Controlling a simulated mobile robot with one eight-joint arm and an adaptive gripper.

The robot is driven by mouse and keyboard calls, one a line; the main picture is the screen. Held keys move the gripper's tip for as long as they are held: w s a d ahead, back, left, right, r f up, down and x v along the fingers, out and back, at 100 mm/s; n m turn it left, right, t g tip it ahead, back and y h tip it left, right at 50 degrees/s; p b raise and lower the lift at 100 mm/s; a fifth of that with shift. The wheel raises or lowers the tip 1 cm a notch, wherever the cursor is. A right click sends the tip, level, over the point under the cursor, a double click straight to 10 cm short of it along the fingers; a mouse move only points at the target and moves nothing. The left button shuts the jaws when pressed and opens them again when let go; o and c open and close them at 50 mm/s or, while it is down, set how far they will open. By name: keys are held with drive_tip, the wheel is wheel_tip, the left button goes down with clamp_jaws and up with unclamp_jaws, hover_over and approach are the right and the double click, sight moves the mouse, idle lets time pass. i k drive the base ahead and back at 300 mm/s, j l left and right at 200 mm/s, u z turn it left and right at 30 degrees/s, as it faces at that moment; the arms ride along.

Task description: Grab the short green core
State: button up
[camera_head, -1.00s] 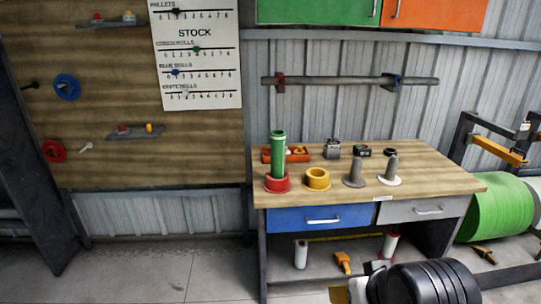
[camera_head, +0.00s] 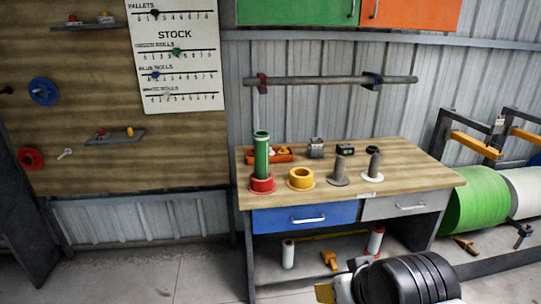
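A green core (camera_head: 262,155) stands upright in a red flanged holder (camera_head: 262,184) at the left of the wooden-topped bench (camera_head: 410,170). It is the only green core I see on the bench. A dark, ribbed part of my arm is at the bottom edge of the view. My gripper (camera_head: 335,291) seems to be at its left end, low in front of the bench and well apart from the core. Its fingers are too small and cut off to tell whether they are open or shut.
A yellow ring (camera_head: 301,177) and two grey posts, one at the left (camera_head: 340,171) and one at the right (camera_head: 372,167), stand right of the core. An orange tray (camera_head: 284,154) lies behind it. A large green roll (camera_head: 474,200) is right of the bench. Open floor lies left.

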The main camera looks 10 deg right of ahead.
sight(261, 138)
drive_tip(key=i+j, duration=0.15)
drive_tip(key=i, duration=0.3)
drive_tip(key=i+j, duration=0.2)
drive_tip(key=i, duration=0.2)
